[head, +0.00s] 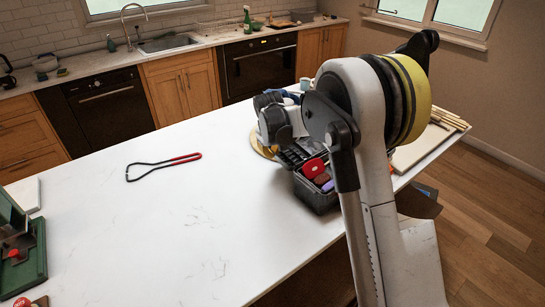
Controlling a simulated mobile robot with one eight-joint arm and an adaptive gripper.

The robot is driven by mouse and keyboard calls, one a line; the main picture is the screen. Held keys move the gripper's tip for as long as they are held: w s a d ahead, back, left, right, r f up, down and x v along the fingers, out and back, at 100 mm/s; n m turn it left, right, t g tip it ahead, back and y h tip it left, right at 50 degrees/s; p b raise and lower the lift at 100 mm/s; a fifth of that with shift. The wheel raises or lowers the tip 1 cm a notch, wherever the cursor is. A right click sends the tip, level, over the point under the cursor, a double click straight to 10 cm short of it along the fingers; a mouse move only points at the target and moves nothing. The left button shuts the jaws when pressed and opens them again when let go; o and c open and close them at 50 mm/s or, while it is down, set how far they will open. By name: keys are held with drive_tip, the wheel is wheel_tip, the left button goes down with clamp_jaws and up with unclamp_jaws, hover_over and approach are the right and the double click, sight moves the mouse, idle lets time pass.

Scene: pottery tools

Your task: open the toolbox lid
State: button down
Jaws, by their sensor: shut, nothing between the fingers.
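A dark grey toolbox (316,196) stands on the white countertop, right of centre and partly behind my arm. Its top shows open on the near side, with red and purple items inside. A dark ribbed panel (297,154) lies at its far left edge; I cannot tell whether this is the lid or a tray. My arm reaches over from the right, and its white and black wrist part is just behind and above the box. The fingers of my gripper are hidden, so I cannot see any contact with the toolbox.
A wire tool with a red handle (166,164) lies on the counter left of the toolbox. A green box (24,262) stands at the left edge. Wooden sticks (449,118) and a board (413,152) lie at the right end. The counter's middle and front are clear.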

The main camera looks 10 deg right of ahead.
drive_tip(key=shift+s+d+r+t+y+b, duration=0.15)
drive_tip(key=shift+r+t+y, duration=0.1)
drive_tip(key=shift+r+t, duration=0.35)
drive_tip(key=shift+s+r+t+y+b, duration=0.15)
drive_tip(key=shift+r+t+y, duration=0.1)
drive_tip(key=shift+r+t, duration=0.35)
drive_tip(key=r+t, duration=0.2)
drive_tip(key=shift+s+d+r+m+t+y+b, duration=0.1)
drive_tip(key=shift+s+d+m+t+y+b, duration=0.1)
drive_tip(key=shift+s+m+t+y+b, duration=0.15)
drive_tip(key=shift+s+r, duration=0.1)
drive_tip(key=shift+r, duration=0.3)
drive_tip(key=shift+s+d+r, duration=0.1)
drive_tip(key=shift+s+r, duration=0.05)
drive_tip(key=c, duration=1.7)
unclamp_jaws()
drive_tip(key=shift+r, duration=0.1)
drive_tip(key=v, duration=1.2)
